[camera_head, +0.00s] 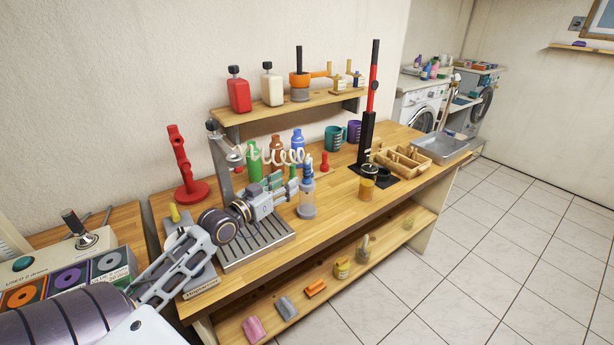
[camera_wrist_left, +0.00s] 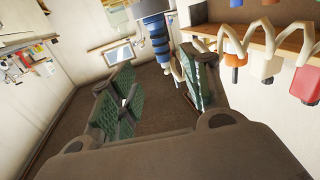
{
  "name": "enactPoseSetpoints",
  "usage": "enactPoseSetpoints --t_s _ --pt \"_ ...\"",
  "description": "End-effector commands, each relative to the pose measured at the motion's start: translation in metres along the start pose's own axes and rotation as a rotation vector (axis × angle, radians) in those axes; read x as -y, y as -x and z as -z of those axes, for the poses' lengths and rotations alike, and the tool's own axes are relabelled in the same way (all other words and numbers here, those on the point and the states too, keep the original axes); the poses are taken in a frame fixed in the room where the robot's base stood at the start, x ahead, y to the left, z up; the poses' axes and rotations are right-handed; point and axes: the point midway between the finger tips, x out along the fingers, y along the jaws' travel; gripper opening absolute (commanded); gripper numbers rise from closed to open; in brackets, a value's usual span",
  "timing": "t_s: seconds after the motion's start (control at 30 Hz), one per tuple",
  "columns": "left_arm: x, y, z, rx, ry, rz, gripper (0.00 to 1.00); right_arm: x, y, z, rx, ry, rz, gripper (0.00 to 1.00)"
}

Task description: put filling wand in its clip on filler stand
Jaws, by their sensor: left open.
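The filling wand (camera_head: 308,167) has a blue handle and stands upright with its lower end in or behind a clear bottle (camera_head: 307,200); I cannot tell which. A cream coiled hose (camera_head: 270,156) runs from it to the filler stand (camera_head: 222,160), a grey post with a bent top. In the left wrist view the wand's ribbed blue handle (camera_wrist_left: 157,40) is just beyond the fingers. My left gripper (camera_head: 285,186) is open and empty, with green pads (camera_wrist_left: 155,95), close to the left of the wand. I cannot make out the clip. My right gripper is not in view.
A slatted drip tray (camera_head: 260,245) lies under my left gripper. Green, brown and blue bottles (camera_head: 297,143) stand behind it. A red stand (camera_head: 185,175) is at left, and a black and red post (camera_head: 368,130) at right. A shelf (camera_head: 255,113) with bottles hangs above.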

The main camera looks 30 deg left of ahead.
Motion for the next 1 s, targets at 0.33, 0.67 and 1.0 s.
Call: enactPoseSetpoints --t_s 0.33,0.67,1.0 --pt "0.0 -0.019 0.001 -0.003 0.0 0.0 0.47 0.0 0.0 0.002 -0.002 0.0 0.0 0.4" --pt "0.0 -0.037 0.001 -0.001 -0.001 0.0 0.47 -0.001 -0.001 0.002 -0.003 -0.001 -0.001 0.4" --pt "0.0 -0.056 0.0 0.0 0.001 0.0 0.47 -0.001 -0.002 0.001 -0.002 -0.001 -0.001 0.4"
